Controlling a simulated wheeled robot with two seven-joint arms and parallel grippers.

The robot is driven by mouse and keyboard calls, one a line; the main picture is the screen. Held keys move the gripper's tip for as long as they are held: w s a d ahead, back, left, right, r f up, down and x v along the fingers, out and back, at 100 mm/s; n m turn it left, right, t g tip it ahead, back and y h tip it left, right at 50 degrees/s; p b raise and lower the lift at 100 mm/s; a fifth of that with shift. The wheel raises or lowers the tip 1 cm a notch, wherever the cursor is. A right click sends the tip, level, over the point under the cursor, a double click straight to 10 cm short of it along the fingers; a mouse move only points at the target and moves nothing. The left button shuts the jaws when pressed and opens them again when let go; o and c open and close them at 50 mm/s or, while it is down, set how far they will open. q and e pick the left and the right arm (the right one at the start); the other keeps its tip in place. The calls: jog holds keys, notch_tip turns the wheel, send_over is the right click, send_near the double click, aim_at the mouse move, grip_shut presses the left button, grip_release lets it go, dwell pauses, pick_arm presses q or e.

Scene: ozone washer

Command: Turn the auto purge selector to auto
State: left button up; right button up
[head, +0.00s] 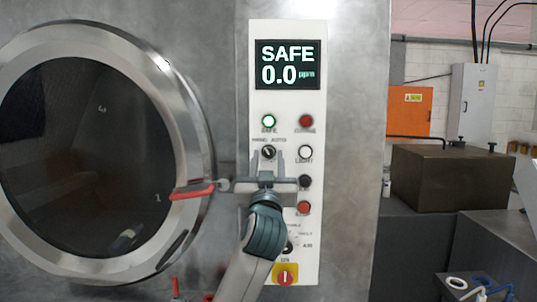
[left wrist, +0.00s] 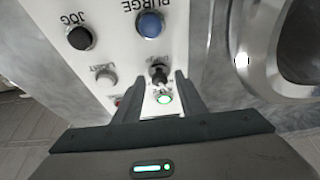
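The black auto purge selector (head: 268,152) sits on the white control panel (head: 290,60), below the green lamp (head: 268,121). Small lettering above it seems to read manual and auto; its exact pointing is too small to tell. My left gripper (head: 268,157) is open, one finger on each side of the selector, coming from below. In the left wrist view, upside down, the selector (left wrist: 158,73) shows between the fingertips of the left gripper (left wrist: 160,83), with gaps on both sides. The green lamp (left wrist: 164,98) is lit beyond it. My right gripper is not in view.
The blue purge button (left wrist: 150,23), black jog button (left wrist: 80,37) and white light button (left wrist: 105,76) are close by. A lower selector (head: 289,246) and red emergency stop (head: 285,274) are partly beside my arm. The round door (head: 190,120) with red handle (head: 193,192) is left.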

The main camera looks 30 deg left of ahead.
pick_arm(q)
jog(key=shift+w+r, duration=0.1)
jog(key=shift+r, duration=0.05)
jog(key=shift+c, duration=0.2)
grip_shut()
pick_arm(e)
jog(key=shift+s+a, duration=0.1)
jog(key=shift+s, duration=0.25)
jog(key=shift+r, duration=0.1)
